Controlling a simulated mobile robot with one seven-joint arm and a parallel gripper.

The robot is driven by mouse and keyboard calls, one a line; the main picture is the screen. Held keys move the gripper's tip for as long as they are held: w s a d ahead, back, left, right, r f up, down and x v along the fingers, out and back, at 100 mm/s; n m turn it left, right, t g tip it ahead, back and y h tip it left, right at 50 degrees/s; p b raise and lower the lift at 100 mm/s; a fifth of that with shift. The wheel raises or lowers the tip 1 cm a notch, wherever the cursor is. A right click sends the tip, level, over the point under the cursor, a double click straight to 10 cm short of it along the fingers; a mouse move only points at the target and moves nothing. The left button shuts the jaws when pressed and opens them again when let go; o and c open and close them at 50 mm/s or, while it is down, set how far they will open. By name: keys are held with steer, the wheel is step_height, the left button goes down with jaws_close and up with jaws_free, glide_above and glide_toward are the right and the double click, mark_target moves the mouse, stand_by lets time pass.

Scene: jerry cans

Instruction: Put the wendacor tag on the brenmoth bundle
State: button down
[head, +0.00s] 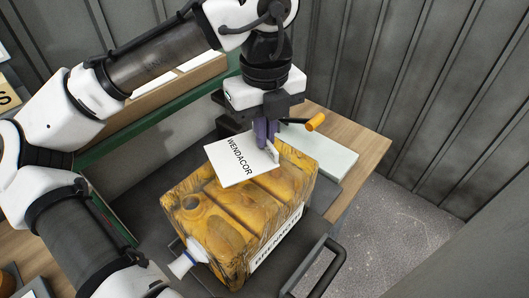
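The wendacor tag (237,162) is a flat white card with black lettering and a small upright tab at its right end. My gripper (268,143) points down with purple fingers, which look closed on that tab. The brenmoth bundle (232,228) is a yellow-brown, wood-patterned block with a white label on its front right side and a white spout at its lower left. The tag is over the back part of the bundle's top. I cannot tell whether it touches the top or hovers just above it. The fingers hide part of the tab.
The bundle sits on a dark cart with a black handle (324,262). Behind it are a pale board (333,160) and an orange-handled item (315,122) on a wooden table (365,152). A green-edged shelf (150,125) is at the left. Grey corrugated walls close off the back and right.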

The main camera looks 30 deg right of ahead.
mark_target(265, 155)
steer(key=shift+f, duration=2.95)
steer(key=shift+f, duration=0.1)
steer(key=c, duration=1.6)
jaws_free()
step_height(265, 155, up, 12)
steer(key=shift+r+b, duration=0.15)
steer(key=shift+b, duration=0.25)
